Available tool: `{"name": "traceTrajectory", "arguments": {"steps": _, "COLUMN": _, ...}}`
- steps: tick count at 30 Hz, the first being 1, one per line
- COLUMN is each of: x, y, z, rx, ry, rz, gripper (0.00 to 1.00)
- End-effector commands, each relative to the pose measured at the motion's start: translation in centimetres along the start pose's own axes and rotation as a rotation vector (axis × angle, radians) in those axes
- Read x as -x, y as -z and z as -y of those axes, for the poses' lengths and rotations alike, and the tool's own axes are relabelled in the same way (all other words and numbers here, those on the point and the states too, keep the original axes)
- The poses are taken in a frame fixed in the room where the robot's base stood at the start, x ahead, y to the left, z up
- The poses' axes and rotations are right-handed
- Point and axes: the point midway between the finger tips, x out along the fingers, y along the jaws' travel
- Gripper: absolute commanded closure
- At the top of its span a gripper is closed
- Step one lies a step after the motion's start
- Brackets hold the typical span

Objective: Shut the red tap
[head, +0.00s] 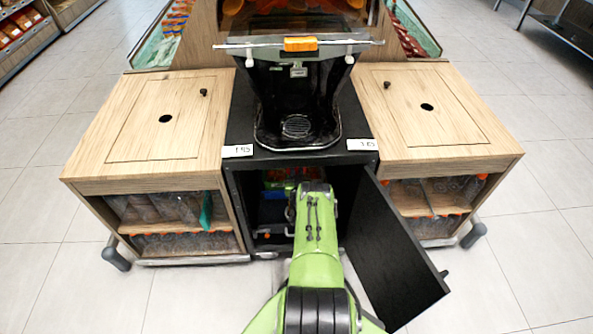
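The black juicer (297,110) stands on the black cabinet between two wooden counters. A small grey fitting (298,70) sits at the top of its recess, under an orange block (300,43) on the front edge. I cannot make out a clearly red tap, nor whether this fitting is the tap or how it is set. My green arm reaches forward to the open front of the cabinet, below the juicer. Its end hides my gripper, so I cannot see the fingers or anything held.
The black cabinet door (393,250) stands open to the right of my arm. Red, green and blue things show partly inside the cabinet. The left wooden counter (100,165) and right wooden counter (455,120) hold bottles on shelves below. The tiled floor is clear at both sides.

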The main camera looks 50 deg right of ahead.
Motion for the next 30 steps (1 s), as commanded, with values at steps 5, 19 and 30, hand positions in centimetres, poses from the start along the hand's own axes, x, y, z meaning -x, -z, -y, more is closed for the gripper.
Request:
{"name": "traceTrajectory", "arguments": {"steps": 5, "x": 0.1, "y": -0.1, "z": 0.0, "rx": 0.011, "ry": 0.0, "rz": 0.001, "gripper": 1.0}}
{"name": "traceTrajectory", "arguments": {"steps": 19, "x": 0.1, "y": -0.3, "z": 0.6, "rx": 0.283, "ry": 0.003, "rz": 0.003, "gripper": 1.0}}
{"name": "traceTrajectory", "arguments": {"steps": 30, "x": 0.1, "y": -0.7, "z": 1.1, "rx": 0.635, "ry": 0.003, "rz": 0.004, "gripper": 1.0}}
